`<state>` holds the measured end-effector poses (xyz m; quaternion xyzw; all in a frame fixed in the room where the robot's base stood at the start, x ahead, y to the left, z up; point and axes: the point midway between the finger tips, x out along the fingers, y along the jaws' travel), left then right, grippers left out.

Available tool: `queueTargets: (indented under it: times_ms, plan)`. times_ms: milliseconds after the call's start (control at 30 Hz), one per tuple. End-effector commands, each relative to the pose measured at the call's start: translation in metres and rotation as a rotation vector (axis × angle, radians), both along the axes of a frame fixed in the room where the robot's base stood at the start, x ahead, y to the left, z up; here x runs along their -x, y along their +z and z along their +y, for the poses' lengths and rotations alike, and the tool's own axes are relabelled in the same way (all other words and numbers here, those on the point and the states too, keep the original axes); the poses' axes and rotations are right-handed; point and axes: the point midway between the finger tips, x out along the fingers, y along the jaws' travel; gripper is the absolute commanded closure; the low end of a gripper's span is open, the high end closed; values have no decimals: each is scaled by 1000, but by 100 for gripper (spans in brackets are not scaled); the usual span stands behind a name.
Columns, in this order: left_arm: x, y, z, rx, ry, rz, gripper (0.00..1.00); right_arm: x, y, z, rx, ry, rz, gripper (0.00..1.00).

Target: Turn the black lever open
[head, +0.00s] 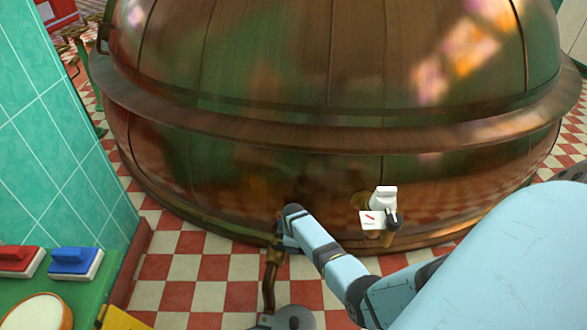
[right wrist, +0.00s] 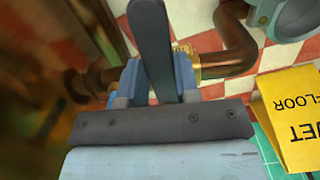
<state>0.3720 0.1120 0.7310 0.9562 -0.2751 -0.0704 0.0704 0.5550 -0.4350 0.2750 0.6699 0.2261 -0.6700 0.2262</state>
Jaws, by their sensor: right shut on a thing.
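The black lever (right wrist: 152,45) stands up through the middle of the right wrist view, its lower end between the fingers of my right gripper (right wrist: 157,80). The gripper is shut on it. In the head view my right gripper (head: 286,228) is at the low front of the big copper kettle (head: 330,170), and the lever cannot be made out clearly there. A brass fitting and copper pipe (head: 269,275) run down just below the gripper. The pipe also shows beyond the fingers in the right wrist view (right wrist: 235,45). My left gripper is out of view.
A yellow wet-floor sign (right wrist: 288,115) stands near the pipe. The checkered floor (head: 190,270) is partly clear.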

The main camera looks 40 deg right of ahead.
Motion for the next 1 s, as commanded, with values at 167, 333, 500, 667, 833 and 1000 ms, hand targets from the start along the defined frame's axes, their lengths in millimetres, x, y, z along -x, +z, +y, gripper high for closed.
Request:
queueTargets:
  times_ms: [167,333,500,667,833,1000]
  plan:
    - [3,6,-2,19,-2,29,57,2,3,3,0,-53,0,100]
    - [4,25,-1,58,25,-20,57,6,5,9,0,-158,1,100]
    - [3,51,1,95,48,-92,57,10,5,18,0,-306,1,100]
    - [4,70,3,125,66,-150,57,12,4,28,-1,-458,2,100]
    - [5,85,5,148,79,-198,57,14,3,39,0,-620,1,100]
    - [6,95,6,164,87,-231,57,13,2,50,-2,-782,1,100]
